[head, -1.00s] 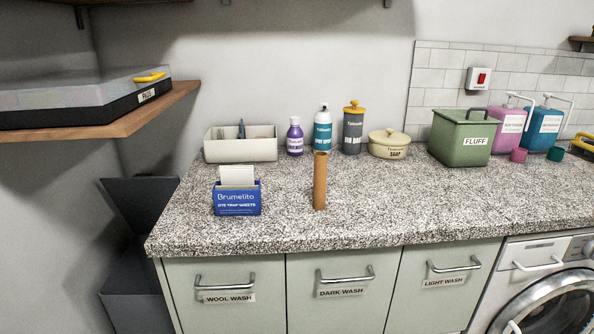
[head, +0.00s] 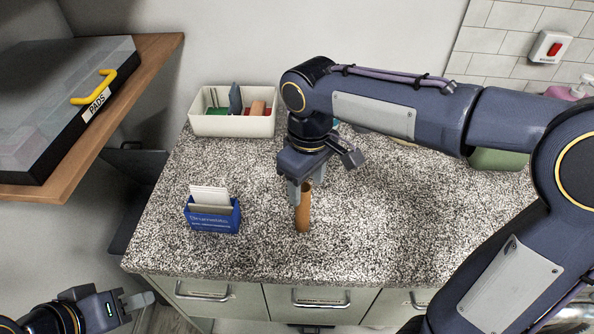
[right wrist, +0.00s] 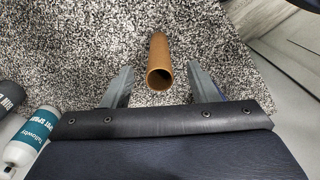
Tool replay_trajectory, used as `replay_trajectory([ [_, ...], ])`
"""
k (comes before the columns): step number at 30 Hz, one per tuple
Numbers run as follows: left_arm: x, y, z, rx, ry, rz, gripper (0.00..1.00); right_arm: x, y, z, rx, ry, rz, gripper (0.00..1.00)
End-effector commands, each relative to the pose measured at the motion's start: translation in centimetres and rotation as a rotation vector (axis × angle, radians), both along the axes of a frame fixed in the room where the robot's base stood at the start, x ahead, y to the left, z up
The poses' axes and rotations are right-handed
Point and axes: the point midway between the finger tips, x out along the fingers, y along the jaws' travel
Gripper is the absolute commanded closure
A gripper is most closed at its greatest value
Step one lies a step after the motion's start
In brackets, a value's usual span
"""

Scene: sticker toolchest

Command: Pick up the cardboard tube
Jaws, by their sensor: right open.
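The brown cardboard tube (head: 303,212) stands upright on the speckled counter. In the right wrist view the tube (right wrist: 160,62) shows its open top end between the fingers. My right gripper (head: 299,196) is open, pointing down at the tube's upper part. In the right wrist view the right gripper's fingers (right wrist: 158,84) lie on either side of the tube, with gaps between. My left gripper (head: 136,300) is low at the left, in front of the counter and away from the tube; its fingertips look close together, and I cannot tell its opening.
A blue box of sheets (head: 212,214) stands left of the tube. A white divided bin (head: 232,125) is at the back. My right arm covers much of the counter's back. A wooden shelf (head: 150,62) holds a pads case (head: 60,100).

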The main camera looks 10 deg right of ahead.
Motion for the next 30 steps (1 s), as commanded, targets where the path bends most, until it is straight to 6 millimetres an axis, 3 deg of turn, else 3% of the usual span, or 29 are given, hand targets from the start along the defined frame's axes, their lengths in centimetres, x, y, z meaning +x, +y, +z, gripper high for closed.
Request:
replay_trajectory([
  [5, 0.0, 0.0, 0.3, 0.0, 0.0, 0.0, 0.64, 0.3, 0.4, -1.0, -0.012, 0.006, 0.015, 0.46],
  [19, 0.0, 0.0, 0.8, 0.0, 0.0, 0.0, 0.64, 0.8, 0.4, -7.1, -0.01, 0.006, 0.012, 0.46],
  [28, 0.0, 0.0, 0.8, 0.0, 0.0, 0.0, 0.64, 0.8, 0.4, -7.6, -0.008, 0.004, 0.011, 0.46],
  [30, 0.0, 0.0, 0.8, 0.0, 0.0, 0.0, 0.64, 0.8, 0.4, -7.6, -0.007, 0.003, 0.011, 0.54],
])
